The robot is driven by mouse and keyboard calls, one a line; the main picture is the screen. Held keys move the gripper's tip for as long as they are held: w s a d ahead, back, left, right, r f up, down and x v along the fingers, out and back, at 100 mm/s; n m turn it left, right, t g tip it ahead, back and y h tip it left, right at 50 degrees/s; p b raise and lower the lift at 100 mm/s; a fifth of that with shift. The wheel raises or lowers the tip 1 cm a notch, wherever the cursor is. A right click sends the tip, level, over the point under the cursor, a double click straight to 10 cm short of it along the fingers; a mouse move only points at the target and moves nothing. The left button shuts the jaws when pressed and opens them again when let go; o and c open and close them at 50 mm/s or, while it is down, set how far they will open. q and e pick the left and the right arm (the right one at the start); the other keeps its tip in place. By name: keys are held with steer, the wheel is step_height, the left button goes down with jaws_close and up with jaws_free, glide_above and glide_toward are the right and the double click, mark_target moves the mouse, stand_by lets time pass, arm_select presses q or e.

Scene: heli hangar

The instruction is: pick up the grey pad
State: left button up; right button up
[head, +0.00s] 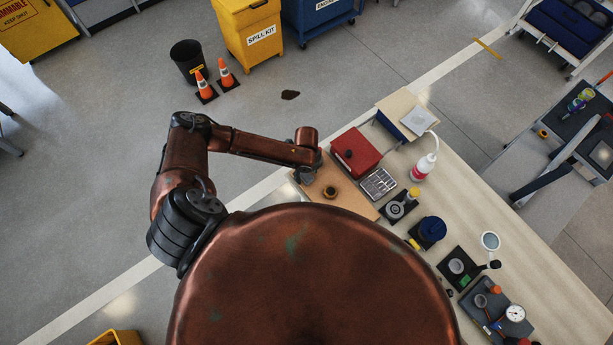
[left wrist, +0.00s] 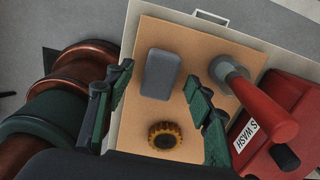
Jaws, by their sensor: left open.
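The grey pad (left wrist: 161,74) is a rounded rectangular block lying flat on a tan board (left wrist: 205,40), in the upper middle of the left wrist view. I cannot make it out in the head view, where my left gripper (head: 308,172) is over that end of the board. In the left wrist view my left gripper (left wrist: 158,78) is open, with one dark green finger on each side of the pad. Nothing is held between the fingers. How high they are above the pad is hard to tell. My right gripper is not in view.
An amber toothed ring (left wrist: 165,135) lies close to the pad. A red cylindrical part with a grey end (left wrist: 228,72) stands right of the pad, by a red box (head: 357,152). A metal tray (head: 378,183) and several tools crowd the bench (head: 470,190).

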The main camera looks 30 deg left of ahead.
arm_select(q)
steer(key=shift+f, duration=0.15)
steer(key=shift+c, duration=0.7)
steer(key=c, duration=0.9)
steer(key=shift+r, duration=0.6)
steer(key=s+r, duration=0.4)
steer(key=s+d+r+b, duration=0.1)
steer(key=s+r, duration=0.3)
steer(key=s, duration=0.1)
steer(key=s+r, duration=0.3)
steer(key=s, duration=0.2)
steer(key=shift+d+r, duration=0.4)
